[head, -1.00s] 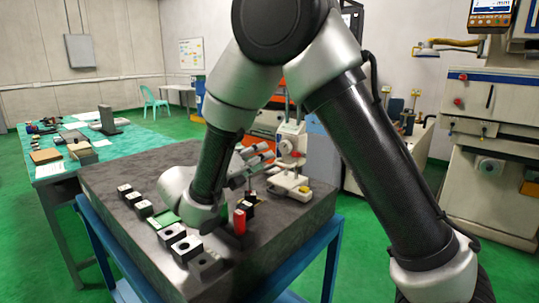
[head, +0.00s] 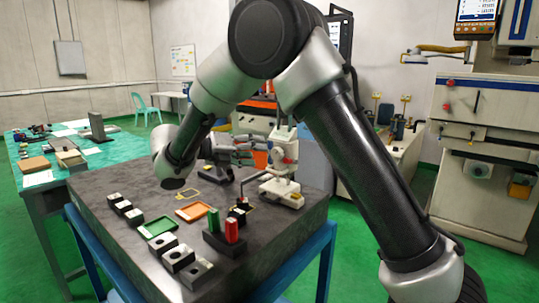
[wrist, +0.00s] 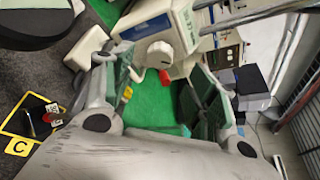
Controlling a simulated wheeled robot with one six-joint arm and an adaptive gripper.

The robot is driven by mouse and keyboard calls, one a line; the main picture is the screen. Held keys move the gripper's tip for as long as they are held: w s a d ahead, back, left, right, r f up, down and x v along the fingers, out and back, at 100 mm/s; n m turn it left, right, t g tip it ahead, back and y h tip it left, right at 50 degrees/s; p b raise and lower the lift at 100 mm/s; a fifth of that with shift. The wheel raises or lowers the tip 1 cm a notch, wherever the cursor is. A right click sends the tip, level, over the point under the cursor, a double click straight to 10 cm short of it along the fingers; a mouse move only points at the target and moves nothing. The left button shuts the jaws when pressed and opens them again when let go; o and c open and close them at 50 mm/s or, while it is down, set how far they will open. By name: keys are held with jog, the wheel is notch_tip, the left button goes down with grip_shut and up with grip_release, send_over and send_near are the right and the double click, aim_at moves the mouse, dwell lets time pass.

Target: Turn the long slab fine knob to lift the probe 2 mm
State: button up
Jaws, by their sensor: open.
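A white upright instrument (head: 283,160) stands on a pale base (head: 283,192) near the slab's back right, with a thin arm reaching left. In the wrist view its white body (wrist: 178,30) carries a round pale knob (wrist: 159,52), with a small red part (wrist: 164,77) below. I cannot tell for sure which knob is the fine one. My gripper (head: 247,150) is left of the instrument at about its mid height. In the wrist view my gripper (wrist: 163,92) is open and empty, its fingers wide apart, with the knob beyond and between them. The probe tip is not clear.
The dark slab (head: 110,188) bears green (head: 158,227) and orange (head: 193,211) trays, red (head: 231,229) and green (head: 213,220) uprights, and several holed blocks (head: 178,257). A yellow C marker (wrist: 18,147) shows in the wrist view. A green-topped table (head: 40,178) stands left.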

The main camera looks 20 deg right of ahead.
aim_at(273, 153)
jog(key=x, duration=0.6)
jog(key=shift+w+d, duration=0.1)
jog(key=shift+d, duration=0.2)
jog(key=shift+c, duration=0.2)
